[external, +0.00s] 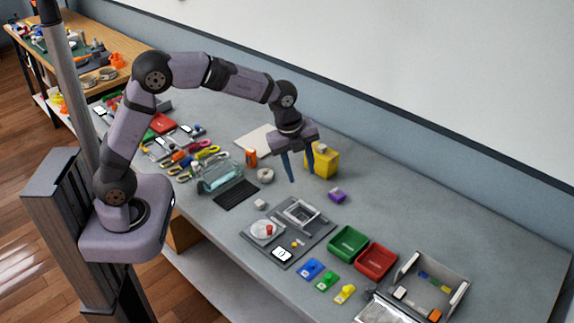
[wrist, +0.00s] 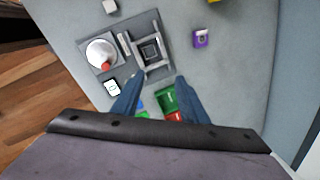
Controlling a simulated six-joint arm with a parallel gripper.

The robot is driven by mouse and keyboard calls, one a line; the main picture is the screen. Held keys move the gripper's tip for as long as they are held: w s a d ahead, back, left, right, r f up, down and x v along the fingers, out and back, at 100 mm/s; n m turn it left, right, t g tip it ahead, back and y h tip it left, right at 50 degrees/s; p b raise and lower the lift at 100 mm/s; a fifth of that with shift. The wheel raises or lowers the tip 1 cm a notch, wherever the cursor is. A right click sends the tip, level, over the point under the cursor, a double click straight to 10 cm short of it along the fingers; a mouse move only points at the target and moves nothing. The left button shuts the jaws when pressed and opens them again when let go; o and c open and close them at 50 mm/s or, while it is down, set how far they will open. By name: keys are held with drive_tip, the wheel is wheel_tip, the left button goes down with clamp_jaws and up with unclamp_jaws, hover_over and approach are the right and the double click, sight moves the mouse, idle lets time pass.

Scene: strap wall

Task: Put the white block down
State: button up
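A small white block (external: 260,204) rests on the grey table, left of the dark grey mat with the metal frame. It also shows at the top edge of the wrist view (wrist: 110,6). My gripper (external: 299,176) is above the table, in front of the yellow box (external: 322,162). Its two blue fingers are spread apart, with nothing between them in the wrist view (wrist: 158,82). A small pale piece (external: 321,149) shows at the top of the yellow box; I cannot tell what it is.
A grey mat (external: 270,258) holds a metal frame (external: 299,213) and a white plate (external: 264,231). A purple block (external: 337,195) sits to the right. Green (external: 348,244) and red (external: 375,262) bins stand nearer the front. The table beyond the purple block is clear.

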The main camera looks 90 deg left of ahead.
drive_tip(key=s+d+f+n+g, duration=0.1)
drive_tip(key=s+d+f+n, duration=0.2)
drive_tip(key=s+d+n, duration=0.4)
drive_tip(key=s+d+f+n+g+h, duration=0.1)
drive_tip(key=s+d+f+n, duration=0.2)
drive_tip(key=s+d+n, duration=0.4)
drive_tip(key=s+d, duration=0.3)
drive_tip(key=s, duration=0.6)
drive_tip(key=shift+s+n, duration=0.15)
drive_tip(key=shift+n, duration=0.15)
drive_tip(key=shift+f, duration=0.1)
